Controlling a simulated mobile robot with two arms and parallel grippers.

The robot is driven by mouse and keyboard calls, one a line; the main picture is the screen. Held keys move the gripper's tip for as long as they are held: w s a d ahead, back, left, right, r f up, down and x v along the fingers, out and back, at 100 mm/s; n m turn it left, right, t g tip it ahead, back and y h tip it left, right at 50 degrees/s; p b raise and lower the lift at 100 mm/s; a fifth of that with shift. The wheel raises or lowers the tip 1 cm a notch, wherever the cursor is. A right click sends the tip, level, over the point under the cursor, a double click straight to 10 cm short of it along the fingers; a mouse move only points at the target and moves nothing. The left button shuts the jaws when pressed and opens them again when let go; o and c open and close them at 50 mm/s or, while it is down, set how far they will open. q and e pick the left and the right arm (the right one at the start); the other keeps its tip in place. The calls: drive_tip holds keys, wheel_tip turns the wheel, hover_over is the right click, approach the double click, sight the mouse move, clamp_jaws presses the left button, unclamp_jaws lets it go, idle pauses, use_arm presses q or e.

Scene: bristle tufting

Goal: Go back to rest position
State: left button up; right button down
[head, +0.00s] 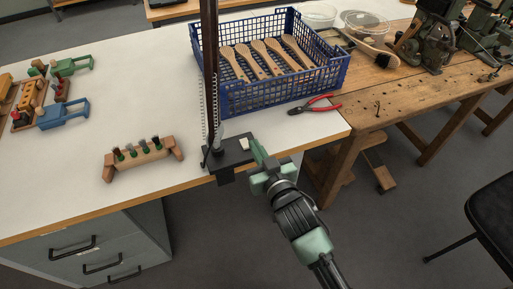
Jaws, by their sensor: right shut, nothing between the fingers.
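My right gripper (256,150) is at the front edge of the white table, beside a black plate (229,157) at the foot of a dark upright post (209,60). Its fingers are shut and empty. My right arm comes in from the lower right. Whether the gripper touches the plate I cannot tell. My left gripper is not in view.
A blue crate (273,98) with several wooden brush handles (268,60) stands behind the post. Red-handled pliers (315,105) lie right of it. A wooden rack (142,158) with dark tufts stands to the left. White table (130,75) is clear between. A wooden workbench (385,112) adjoins it.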

drive_tip(key=shift+s, duration=0.15)
idle(0.4)
drive_tip(key=s+d+f+g+h, duration=0.1)
drive_tip(key=s+d+f+g, duration=0.3)
drive_tip(key=f, duration=0.8)
drive_tip(key=s+d+f+g+h, duration=0.15)
drive_tip(key=s+f, duration=0.35)
drive_tip(key=f, duration=0.7)
drive_tip(key=s+d+f+g+h, duration=0.15)
drive_tip(key=s+d+f, duration=0.3)
drive_tip(key=f, duration=0.85)
drive_tip(key=s+d+f+g, duration=0.2)
drive_tip(key=s+f, duration=0.3)
drive_tip(key=s, duration=0.5)
drive_tip(key=s+d+f+g, duration=0.3)
drive_tip(key=s+d+f, duration=0.2)
drive_tip(key=s, duration=0.5)
drive_tip(key=s+d+f+m+g+h, duration=0.1)
drive_tip(key=s+d+f+g, duration=0.1)
drive_tip(key=s+f, duration=0.4)
drive_tip(key=s+d, duration=0.1)
drive_tip(key=s, duration=0.3)
drive_tip(key=shift+s+d, duration=0.25)
drive_tip(key=shift+d, duration=0.1)
